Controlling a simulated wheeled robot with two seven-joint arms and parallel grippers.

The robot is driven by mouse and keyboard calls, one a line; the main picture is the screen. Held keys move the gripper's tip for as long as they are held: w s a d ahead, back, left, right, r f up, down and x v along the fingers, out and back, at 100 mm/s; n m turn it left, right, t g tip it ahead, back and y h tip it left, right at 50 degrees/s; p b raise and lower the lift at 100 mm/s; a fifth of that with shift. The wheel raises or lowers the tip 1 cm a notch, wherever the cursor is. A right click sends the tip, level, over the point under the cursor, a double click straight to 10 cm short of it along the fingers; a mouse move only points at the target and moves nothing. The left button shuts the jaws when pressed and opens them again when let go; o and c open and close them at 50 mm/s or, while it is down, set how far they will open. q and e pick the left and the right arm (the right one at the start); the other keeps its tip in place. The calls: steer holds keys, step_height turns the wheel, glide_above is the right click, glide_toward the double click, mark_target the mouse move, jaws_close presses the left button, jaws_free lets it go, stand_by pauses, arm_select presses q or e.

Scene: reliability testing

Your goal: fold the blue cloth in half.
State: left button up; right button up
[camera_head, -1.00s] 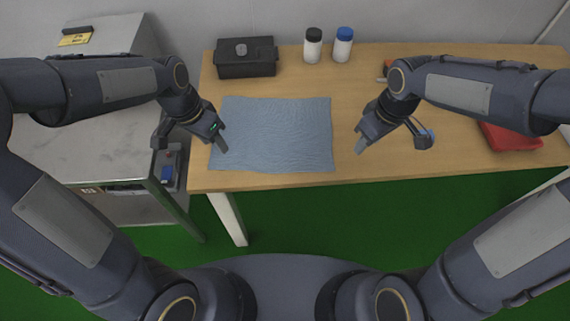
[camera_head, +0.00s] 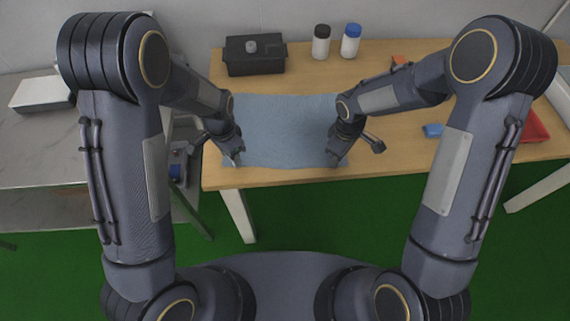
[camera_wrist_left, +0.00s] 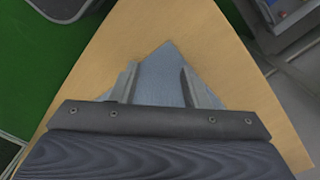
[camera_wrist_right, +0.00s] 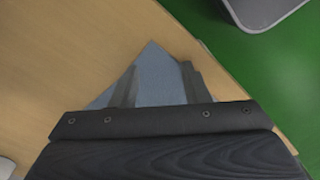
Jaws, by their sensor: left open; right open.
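The blue cloth (camera_head: 285,125) lies flat and spread out on the wooden table. My left gripper (camera_head: 236,162) is over its near left corner. In the left wrist view that corner of the cloth (camera_wrist_left: 163,75) shows between the two open fingers (camera_wrist_left: 158,88). My right gripper (camera_head: 335,160) is over its near right corner. In the right wrist view that corner (camera_wrist_right: 155,72) lies between the open fingers (camera_wrist_right: 158,85). I cannot tell whether the fingertips touch the cloth. My right forearm hides part of the cloth's right edge.
A black box (camera_head: 254,56) and two bottles, one black-capped (camera_head: 321,42) and one blue-capped (camera_head: 350,41), stand behind the cloth. A small blue object (camera_head: 432,130) and a red tray (camera_head: 534,128) are at the right. The table's front edge (camera_head: 290,180) is close to the cloth.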

arm_select(q)
steer(key=shift+f, duration=0.15)
arm_select(e)
steer(key=shift+f, duration=0.15)
arm_select(q)
steer(key=shift+f, duration=0.15)
arm_select(e)
steer(key=shift+f, duration=0.2)
arm_select(q)
jaws_close()
arm_select(e)
jaws_close()
steer(key=shift+r, duration=0.1)
